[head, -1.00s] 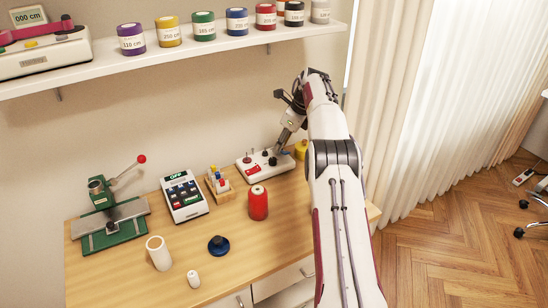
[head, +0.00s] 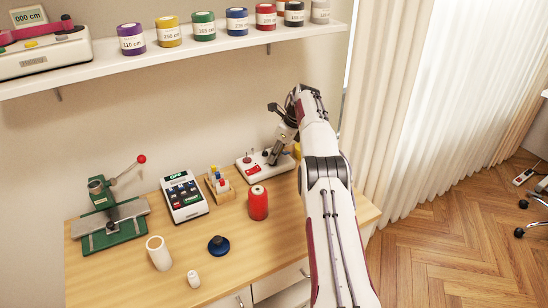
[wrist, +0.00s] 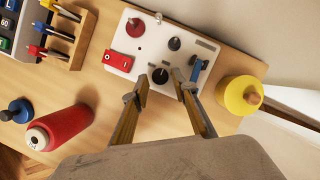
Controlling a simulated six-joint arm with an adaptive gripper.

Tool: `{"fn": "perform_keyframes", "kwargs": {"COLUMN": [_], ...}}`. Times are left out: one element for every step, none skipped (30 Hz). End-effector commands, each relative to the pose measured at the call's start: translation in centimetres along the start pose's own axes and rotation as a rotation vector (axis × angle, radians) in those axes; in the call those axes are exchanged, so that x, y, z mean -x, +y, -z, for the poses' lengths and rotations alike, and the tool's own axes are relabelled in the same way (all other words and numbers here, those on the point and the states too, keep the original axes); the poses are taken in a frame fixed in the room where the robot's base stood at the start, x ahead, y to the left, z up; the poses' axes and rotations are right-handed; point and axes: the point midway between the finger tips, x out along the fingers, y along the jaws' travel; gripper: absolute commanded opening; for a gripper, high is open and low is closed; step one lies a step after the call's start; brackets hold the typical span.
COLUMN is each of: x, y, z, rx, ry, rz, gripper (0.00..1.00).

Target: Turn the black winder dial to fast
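The white winder panel (head: 282,167) sits at the back right of the table, and it fills the upper middle of the wrist view (wrist: 205,50). A black dial (wrist: 160,75) with a light pointer mark is near its front edge; a black knob (wrist: 174,44) stands farther back. My gripper (wrist: 160,90) is open, with one finger to each side of the black dial and the tips close to it. I cannot tell whether they touch it. The dial's speed markings are too small to read. In the head view my gripper (head: 275,157) hides part of the panel.
The panel also carries a red knob (wrist: 135,27), a red switch (wrist: 118,61) and a blue part (wrist: 196,70) beside the right finger. A yellow spool (wrist: 238,95) stands right of the panel, a red spool (wrist: 60,127) to the left front. A bit rack (wrist: 68,38) is left.

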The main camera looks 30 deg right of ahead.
Motion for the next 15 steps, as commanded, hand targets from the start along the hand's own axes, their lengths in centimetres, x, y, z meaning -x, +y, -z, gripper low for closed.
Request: {"fn": "perform_keyframes", "kwargs": {"x": [-0.4,-0.6,-0.8,-0.9,-1.1,-1.2,-1.3,-1.4,-1.6,-1.7,-1.7,-1.8,-1.8,-1.8,-1.8], "y": [0.0,0.0,0.0,0.0,0.0,0.0,0.0,0.0,0.1,0.1,0.1,0.1,0.1,0.1,0.1], "z": [0.0,0.0,0.0,0.0,0.0,0.0,0.0,0.0,0.0,0.1,0.1,0.0,0.0,0.0,0.0], "rx": [0.001,0.0,0.0,0.0,0.0,-0.001,-0.001,-0.001,-0.001,-0.001,-0.001,-0.001,-0.001,-0.001,-0.001], "ry": [0.0,0.0,0.0,0.0,0.0,0.001,0.0,0.0,0.001,0.001,0.001,0.001,0.001,0.0,0.0], "rz": [0.0,0.0,-0.001,-0.001,-0.001,-0.001,-0.001,-0.001,-0.001,-0.001,-0.001,-0.001,-0.001,0.0,0.0], "gripper": [0.27,0.27,0.27,0.27,0.27,0.27,0.27,0.27,0.27,0.27,0.27,0.27,0.27,0.27,0.27]}}
